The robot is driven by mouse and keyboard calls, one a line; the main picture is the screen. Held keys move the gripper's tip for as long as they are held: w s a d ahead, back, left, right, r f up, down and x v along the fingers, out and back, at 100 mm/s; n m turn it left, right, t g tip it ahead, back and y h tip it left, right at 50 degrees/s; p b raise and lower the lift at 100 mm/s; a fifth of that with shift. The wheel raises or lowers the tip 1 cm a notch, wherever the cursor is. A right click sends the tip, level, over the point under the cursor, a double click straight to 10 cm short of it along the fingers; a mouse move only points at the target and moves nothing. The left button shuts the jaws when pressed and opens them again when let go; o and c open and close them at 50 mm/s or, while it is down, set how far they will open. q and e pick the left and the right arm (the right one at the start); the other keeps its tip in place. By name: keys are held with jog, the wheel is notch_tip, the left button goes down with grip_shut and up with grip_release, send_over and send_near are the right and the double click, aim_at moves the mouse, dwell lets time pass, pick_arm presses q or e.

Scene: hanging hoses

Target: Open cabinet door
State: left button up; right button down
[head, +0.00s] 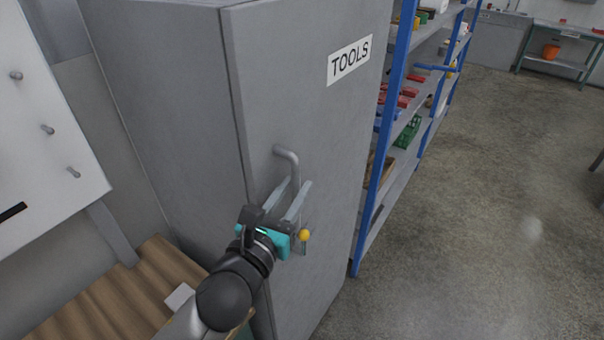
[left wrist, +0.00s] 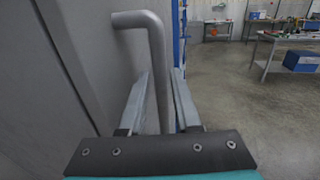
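The grey metal cabinet has a shut door (head: 330,130) with a white "TOOLS" label (head: 349,61). A grey bent-bar handle (head: 288,158) stands out from the door near its left edge. It also shows in the left wrist view (left wrist: 155,60). My left gripper (head: 291,190) is at the handle's height, its two fingers pointing at the door. In the left wrist view the gripper (left wrist: 161,80) is open, with the handle bar between its fingers and a gap visible beside it. The handle's lower end is hidden. My right gripper is not in view.
A blue-framed shelf (head: 398,100) with red and green items stands right of the cabinet. A wooden surface (head: 120,290) lies at lower left, below a white pegged panel (head: 40,120). A small yellow knob (head: 305,235) shows near my gripper. The concrete floor (head: 480,220) at right is clear.

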pick_arm(q)
jog(key=shift+x, duration=1.9)
grip_shut()
